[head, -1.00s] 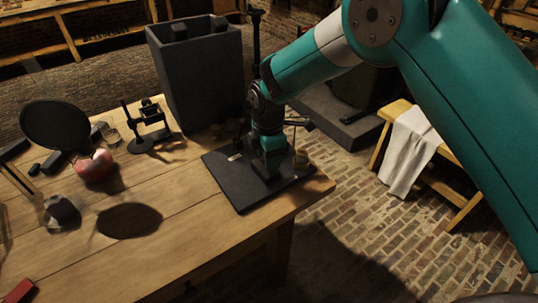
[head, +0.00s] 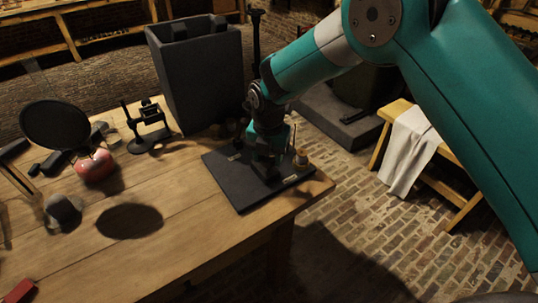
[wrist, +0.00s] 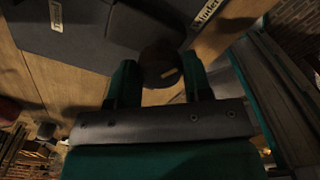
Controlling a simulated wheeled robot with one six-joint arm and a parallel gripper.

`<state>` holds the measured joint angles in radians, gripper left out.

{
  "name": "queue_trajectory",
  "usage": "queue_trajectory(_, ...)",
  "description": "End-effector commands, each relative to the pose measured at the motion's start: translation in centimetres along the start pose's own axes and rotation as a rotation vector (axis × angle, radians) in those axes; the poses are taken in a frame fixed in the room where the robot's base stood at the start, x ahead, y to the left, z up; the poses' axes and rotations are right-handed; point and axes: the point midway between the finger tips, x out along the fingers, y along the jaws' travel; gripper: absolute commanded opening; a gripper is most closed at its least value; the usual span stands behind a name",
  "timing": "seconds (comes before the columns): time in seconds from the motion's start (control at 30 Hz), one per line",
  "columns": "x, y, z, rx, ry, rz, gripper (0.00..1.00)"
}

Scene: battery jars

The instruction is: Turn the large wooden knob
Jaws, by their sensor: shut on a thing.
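In the head view my gripper (head: 267,163) points down over the dark board (head: 239,198) at the table's right corner. In the wrist view a dark, round wooden knob (wrist: 160,58) stands between the two green fingers of my gripper (wrist: 160,76), which is shut on it. In the head view the gripper mostly hides this knob. A smaller light wooden knob (head: 301,159) stands on the board's right edge, apart from the gripper. Pale labels lie on the board, one with writing (wrist: 207,14) beside the held knob.
A tall grey bin (head: 200,80) stands behind the board. A black stand (head: 148,128), a red round object (head: 95,166) and a dark disc (head: 54,125) are on the table (head: 170,235) to the left. The table front is mostly clear.

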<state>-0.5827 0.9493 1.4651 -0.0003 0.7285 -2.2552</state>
Motion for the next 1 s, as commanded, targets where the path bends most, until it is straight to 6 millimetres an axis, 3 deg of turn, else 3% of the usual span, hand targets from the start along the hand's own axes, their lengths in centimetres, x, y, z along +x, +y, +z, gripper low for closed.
queue_trajectory(0.3, -0.36, 0.14, 0.35, -0.111, -0.01, 0.008, 0.22)
queue_trajectory(0.83, -0.38, 0.15, 0.38, -0.131, -0.011, 0.008, 0.22)
queue_trajectory(0.87, -0.38, 0.15, 0.38, -0.131, -0.011, 0.008, 0.5)
queue_trajectory(0.93, -0.34, 0.14, 0.33, -0.131, -0.01, 0.007, 0.66)
queue_trajectory(1.0, -0.26, 0.12, 0.25, -0.132, -0.008, 0.006, 0.71)
